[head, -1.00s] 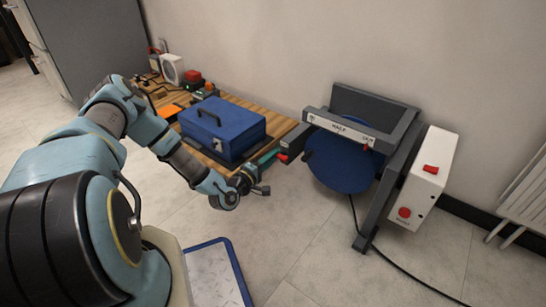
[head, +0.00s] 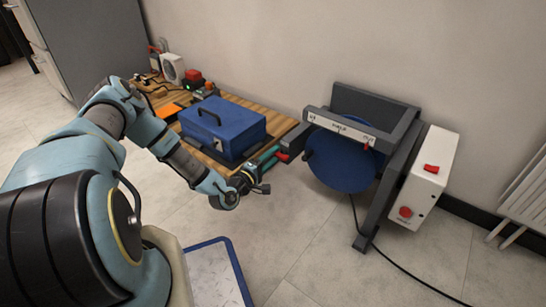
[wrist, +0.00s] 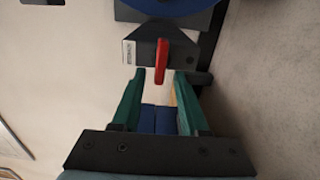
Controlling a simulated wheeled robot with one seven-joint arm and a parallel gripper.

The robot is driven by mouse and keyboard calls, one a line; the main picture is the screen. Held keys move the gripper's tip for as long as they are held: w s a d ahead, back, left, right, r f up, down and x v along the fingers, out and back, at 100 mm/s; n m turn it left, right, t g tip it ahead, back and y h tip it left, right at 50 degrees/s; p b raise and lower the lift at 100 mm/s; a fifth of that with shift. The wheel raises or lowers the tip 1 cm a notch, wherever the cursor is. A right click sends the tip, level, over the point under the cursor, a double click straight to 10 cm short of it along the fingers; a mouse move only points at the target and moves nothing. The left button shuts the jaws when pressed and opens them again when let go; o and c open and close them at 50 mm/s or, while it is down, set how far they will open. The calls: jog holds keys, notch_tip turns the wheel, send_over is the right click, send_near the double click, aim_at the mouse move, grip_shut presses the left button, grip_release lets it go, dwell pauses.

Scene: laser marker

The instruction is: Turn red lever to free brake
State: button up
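The red lever (wrist: 161,62) stands on a dark grey block (wrist: 172,52) with a white label in the wrist view. In the head view the lever (head: 282,157) is at the left end of the machine's dark arm. My gripper (wrist: 160,76) has two green fingers spread apart, with nothing held between them. The lever's lower end lies between the fingertips in the picture; I see no contact. In the head view my gripper (head: 268,159) is just left of the lever.
The dark machine frame carries a blue disc (head: 342,163) and a white control box (head: 423,178) with red buttons. A wooden bench (head: 257,107) with a blue toolbox (head: 222,128) stands behind my gripper. A black cable (head: 408,272) runs over the floor.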

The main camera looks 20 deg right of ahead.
jog(key=p+v, duration=0.3)
jog(key=v, duration=0.7)
jog(key=shift+s+a, duration=0.2)
jog(key=shift+a, duration=0.15)
